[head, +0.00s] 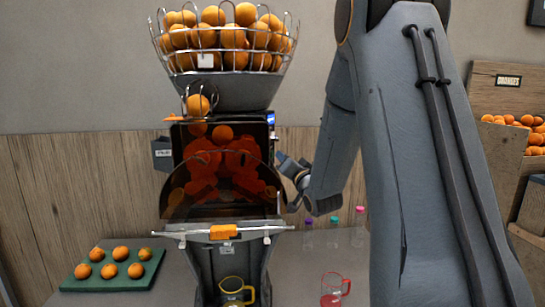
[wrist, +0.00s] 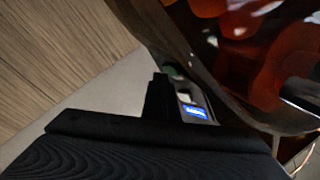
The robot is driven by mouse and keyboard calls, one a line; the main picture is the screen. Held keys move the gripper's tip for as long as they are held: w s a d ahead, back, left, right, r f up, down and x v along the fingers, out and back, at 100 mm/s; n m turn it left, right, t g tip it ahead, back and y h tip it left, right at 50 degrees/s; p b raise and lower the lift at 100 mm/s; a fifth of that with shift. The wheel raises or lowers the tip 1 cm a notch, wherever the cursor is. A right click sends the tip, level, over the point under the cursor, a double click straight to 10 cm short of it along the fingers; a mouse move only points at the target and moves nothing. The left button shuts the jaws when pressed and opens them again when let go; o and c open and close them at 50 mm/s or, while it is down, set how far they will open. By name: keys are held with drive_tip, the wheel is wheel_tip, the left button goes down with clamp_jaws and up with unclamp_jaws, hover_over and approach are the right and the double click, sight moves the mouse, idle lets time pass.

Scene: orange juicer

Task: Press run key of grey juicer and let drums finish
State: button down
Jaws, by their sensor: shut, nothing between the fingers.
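The grey juicer (head: 240,92) stands on the counter with a wire basket of oranges on top. Its drums (head: 225,160) show dark orange through the tinted front cover; whether they turn cannot be told. One orange (head: 198,105) sits in the feed loop under the basket. My gripper (head: 284,160) is at the juicer's right side, partly hidden behind its edge. In the wrist view my shut, empty black fingers (wrist: 160,97) reach a narrow side panel (wrist: 206,101) with a pale key, a blue label (wrist: 194,112) and something greenish near the tip. Contact cannot be told.
A yellow-handled jug (head: 234,290) stands below the juicer's front. A red jug (head: 333,290) and several capped bottles (head: 335,231) are to its right. A green tray (head: 142,278) of oranges lies left. An orange crate (head: 520,160) stands at far right.

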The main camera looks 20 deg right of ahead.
drive_tip(key=shift+w+a, duration=0.35)
idle(0.8)
drive_tip(key=shift+s+d, duration=0.1)
idle(0.3)
drive_tip(key=shift+s+d, duration=0.55)
drive_tip(key=shift+s+d+p, duration=0.35)
drive_tip(key=shift+s+d, duration=1.4)
drive_tip(key=shift+s, duration=0.05)
drive_tip(key=shift+a, duration=0.15)
